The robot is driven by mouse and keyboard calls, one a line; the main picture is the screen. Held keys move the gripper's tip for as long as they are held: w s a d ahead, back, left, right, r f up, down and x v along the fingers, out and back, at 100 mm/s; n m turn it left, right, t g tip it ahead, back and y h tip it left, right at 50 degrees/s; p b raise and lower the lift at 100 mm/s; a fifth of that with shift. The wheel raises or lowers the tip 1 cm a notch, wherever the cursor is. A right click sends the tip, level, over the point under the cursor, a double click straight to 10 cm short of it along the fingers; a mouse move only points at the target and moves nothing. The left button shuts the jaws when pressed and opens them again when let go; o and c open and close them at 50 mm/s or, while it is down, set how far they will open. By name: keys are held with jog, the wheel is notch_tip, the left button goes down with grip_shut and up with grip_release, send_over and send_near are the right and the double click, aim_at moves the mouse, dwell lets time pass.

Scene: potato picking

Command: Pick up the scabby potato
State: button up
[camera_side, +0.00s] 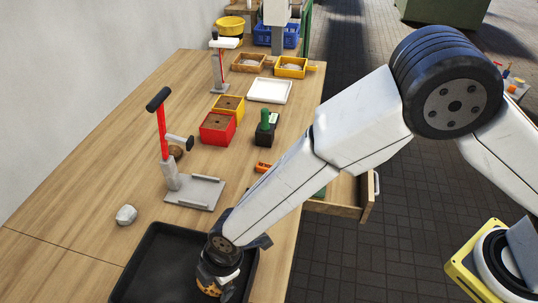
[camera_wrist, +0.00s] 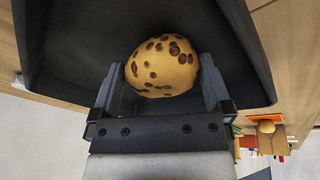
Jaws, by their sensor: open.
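The scabby potato (camera_wrist: 161,66) is yellow-tan with many dark brown spots. In the wrist view it lies in the black tray (camera_wrist: 75,55), between the two fingers of my gripper (camera_wrist: 160,80). The fingers stand on its left and right sides, close to it; I cannot tell whether they touch it. In the side view my gripper (camera_side: 212,282) points down into the black tray (camera_side: 150,258) at the bottom. A small spotted bit of the potato (camera_side: 208,291) shows below it, and the rest is hidden by my gripper.
A grey stone (camera_side: 126,214) lies left of the tray. A press with a red handle (camera_side: 163,135) stands behind it on a metal plate. Red (camera_side: 217,127) and yellow boxes stand farther back. An open drawer (camera_side: 345,196) juts from the table's right edge. The table's left side is clear.

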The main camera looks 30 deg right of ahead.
dwell(0.4)
jog(key=c, duration=1)
jog(key=shift+o, duration=0.2)
jog(key=shift+r, duration=0.1)
jog(key=shift+r, duration=0.75)
jog(key=s+d+r, duration=0.3)
jog(key=r, duration=0.4)
jog(key=shift+s+d+r, duration=0.25)
jog(key=shift+s, duration=0.1)
jog(key=s+d+r, duration=0.2)
jog(key=s+d, duration=0.1)
jog(key=s+d+r, duration=0.1)
jog(key=s+d, duration=0.1)
jog(key=shift+s+d+r, duration=0.4)
jog(key=shift+s+d, duration=0.2)
jog(key=shift+s, duration=0.1)
